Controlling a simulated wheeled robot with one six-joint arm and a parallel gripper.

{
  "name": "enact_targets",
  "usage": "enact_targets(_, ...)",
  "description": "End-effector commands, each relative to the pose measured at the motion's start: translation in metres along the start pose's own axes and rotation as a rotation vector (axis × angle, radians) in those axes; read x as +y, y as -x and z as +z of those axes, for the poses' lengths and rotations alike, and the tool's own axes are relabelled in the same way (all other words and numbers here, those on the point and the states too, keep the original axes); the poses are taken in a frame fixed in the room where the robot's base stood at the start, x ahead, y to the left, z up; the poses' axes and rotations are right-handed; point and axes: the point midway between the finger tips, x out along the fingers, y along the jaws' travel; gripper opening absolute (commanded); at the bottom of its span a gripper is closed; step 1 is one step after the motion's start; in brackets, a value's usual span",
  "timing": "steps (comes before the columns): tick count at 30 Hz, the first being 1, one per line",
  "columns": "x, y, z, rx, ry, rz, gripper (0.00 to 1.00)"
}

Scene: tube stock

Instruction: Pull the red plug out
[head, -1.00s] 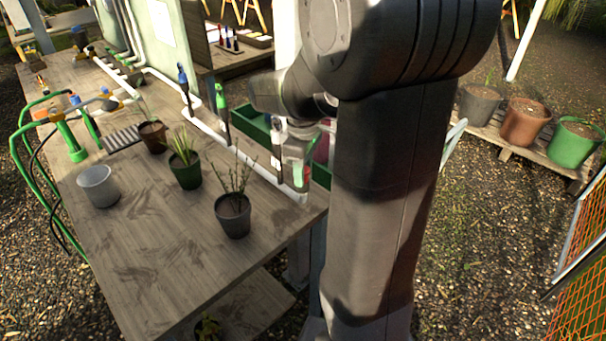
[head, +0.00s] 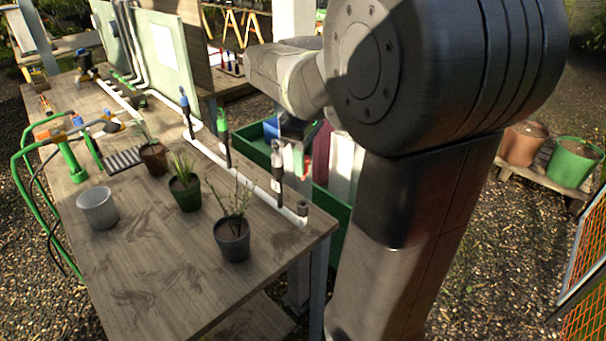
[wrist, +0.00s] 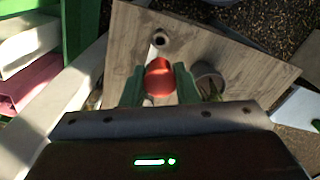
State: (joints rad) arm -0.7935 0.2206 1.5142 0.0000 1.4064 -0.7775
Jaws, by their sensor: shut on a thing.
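The red plug (wrist: 159,78) sits between the two green fingers of my gripper (wrist: 160,84) in the wrist view, and the fingers are shut on it. The white pipe's open end (wrist: 160,40) shows apart from the plug, at the bench corner. In the head view this pipe end (head: 302,210) stands at the near right end of the white pipe (head: 236,172) along the bench. My gripper (head: 304,156) is up and behind that end, partly hidden by my arm. A small red patch, likely the plug, shows at its tip.
The wooden bench (head: 150,270) holds a dark pot (head: 233,243), a green pot (head: 186,194) and a grey cup (head: 98,209). Upright valves with a green top (head: 222,120) and a blue top (head: 184,98) rise from the pipe. A green crate (head: 338,210) stands beyond the bench.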

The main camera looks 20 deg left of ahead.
Motion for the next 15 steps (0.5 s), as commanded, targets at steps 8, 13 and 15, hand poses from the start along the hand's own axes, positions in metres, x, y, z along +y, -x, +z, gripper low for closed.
enact_targets(8,-0.0003,0.0055,0.0003,-0.001,0.0,-0.001,0.07)
enact_targets(13,-0.0002,0.0064,0.0002,-0.001,0.0,0.0,0.07)
enact_targets(15,-0.0002,0.0086,0.0002,0.0,0.0,0.0,0.07)
